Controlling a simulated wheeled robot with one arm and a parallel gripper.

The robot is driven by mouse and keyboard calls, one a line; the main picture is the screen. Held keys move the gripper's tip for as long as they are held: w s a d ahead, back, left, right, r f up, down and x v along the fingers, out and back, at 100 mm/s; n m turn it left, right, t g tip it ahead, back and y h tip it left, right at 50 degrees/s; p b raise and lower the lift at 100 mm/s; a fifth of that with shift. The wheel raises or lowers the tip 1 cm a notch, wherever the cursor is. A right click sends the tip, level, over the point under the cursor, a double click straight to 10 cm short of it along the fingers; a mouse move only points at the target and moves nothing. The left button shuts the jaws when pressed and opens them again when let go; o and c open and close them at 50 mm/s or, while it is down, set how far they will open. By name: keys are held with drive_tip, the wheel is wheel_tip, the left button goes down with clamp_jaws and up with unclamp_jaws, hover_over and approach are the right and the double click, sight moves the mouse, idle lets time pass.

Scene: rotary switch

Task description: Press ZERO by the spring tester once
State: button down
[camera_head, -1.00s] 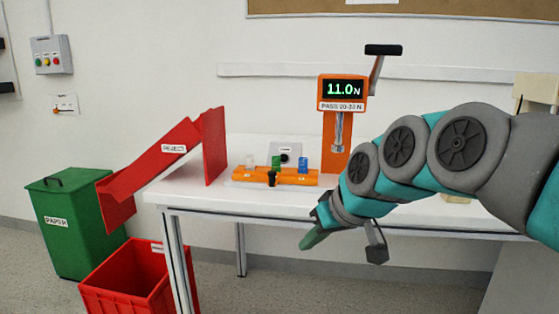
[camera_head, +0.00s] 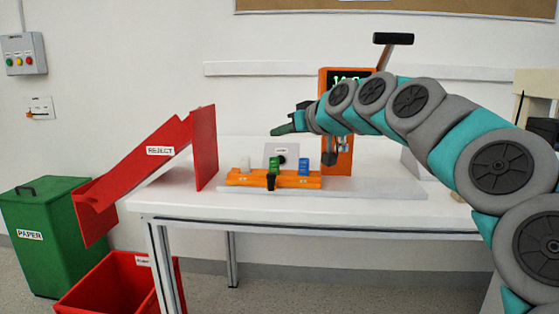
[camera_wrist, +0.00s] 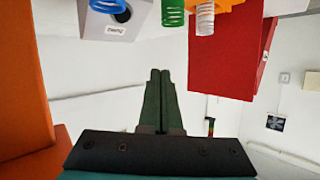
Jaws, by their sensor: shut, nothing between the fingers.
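The spring tester (camera_head: 338,160) is an orange column with a crank on top, at the back of the white table. My arm partly covers its green display. Beside it to the left stands a small grey sloped box (camera_head: 273,149) with a black round button (camera_head: 282,160). In the wrist view the grey box (camera_wrist: 101,22) appears upside down at the top left, with a small label that looks like ZERO beside its button (camera_wrist: 122,14). My gripper (camera_head: 274,131) is shut and empty. Its dark green fingers (camera_wrist: 160,72) point left in the head view, above the box and apart from it.
An orange rack (camera_head: 240,180) with white, green and blue springs stands in front of the box. A red REJECT chute (camera_head: 150,160) is at the left. A green PAPER bin (camera_head: 45,225) and a red bin (camera_head: 115,285) stand on the floor.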

drive_tip(key=shift+w+d+f+b, duration=0.1)
drive_tip(key=shift+w+f+b, duration=0.35)
drive_tip(key=shift+w+f, duration=1.15)
drive_tip(key=shift+w+f+b, duration=0.45)
drive_tip(key=shift+w+f, duration=0.8)
drive_tip(key=shift+f, duration=0.55)
drive_tip(key=shift+w+f, duration=0.15)
drive_tip(key=shift+f, duration=0.15)
